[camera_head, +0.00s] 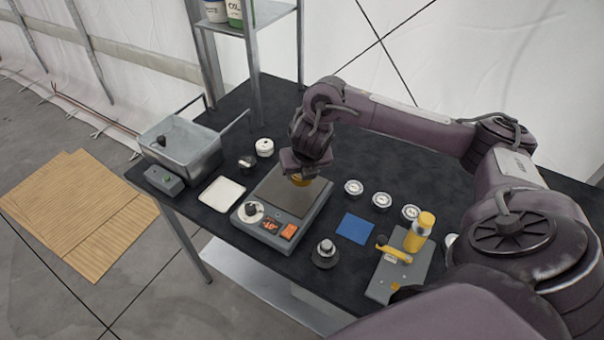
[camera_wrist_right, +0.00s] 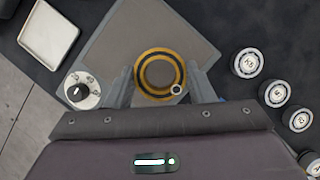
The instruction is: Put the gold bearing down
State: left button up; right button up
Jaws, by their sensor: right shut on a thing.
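The gold bearing (camera_wrist_right: 159,73) is a gold ring with a dark inner band. It sits between the two fingers of my right gripper (camera_wrist_right: 160,85), which is shut on it. In the head view the right gripper (camera_head: 302,175) is over the dark plate of the grey device (camera_head: 276,249), and a little gold of the bearing (camera_head: 300,181) shows under it. I cannot tell whether the bearing touches the plate. The device has a dial and orange displays at its front. My left gripper is not in view.
A metal basin (camera_head: 182,145) and a white tray (camera_head: 221,194) are left of the device. A shelf post (camera_head: 252,60) rises behind.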

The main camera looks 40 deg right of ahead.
aim_at(302, 193)
notch_tip(302, 193, down, 4)
jog(key=shift+f, duration=0.3)
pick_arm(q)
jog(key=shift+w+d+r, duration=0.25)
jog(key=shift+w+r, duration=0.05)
pick_arm(e)
jog(key=shift+f, duration=0.1)
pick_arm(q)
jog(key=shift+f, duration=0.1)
pick_arm(e)
jog(key=shift+f, duration=0.1)
jog(key=o, duration=0.6)
jog(key=shift+f, duration=0.1)
jog(key=o, duration=0.5)
